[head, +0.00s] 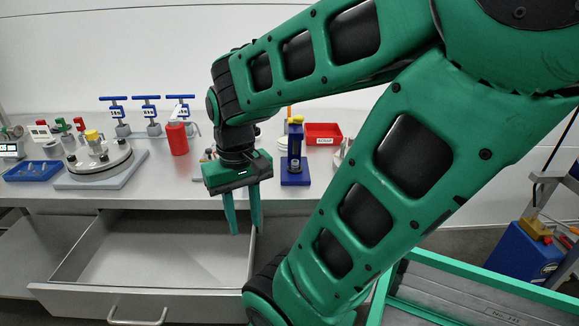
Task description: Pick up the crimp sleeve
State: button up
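I cannot pick out the crimp sleeve with certainty in the head view; the small parts on the bench are too small to tell, and my arm hides part of the bench. My gripper (246,231) points down in front of the bench's front edge, by the right end of an open drawer (78,250). Its two green fingers are apart, with nothing visible between them. A blue stand (295,178) with a small metal piece on it stands on the bench, right of my gripper.
The grey bench (170,188) holds a red cylinder (177,138), a round metal plate fixture (100,160), a blue tray (33,171), several blue-handled valves (152,112) and a red bin (323,133). The open drawer looks empty. A green-rimmed container (480,272) is at lower right.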

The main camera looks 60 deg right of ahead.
aim_at(294, 163)
jog(key=k, duration=2.8)
jog(key=z, duration=1.25)
jog(key=i, duration=1)
jog(key=z, duration=0.05)
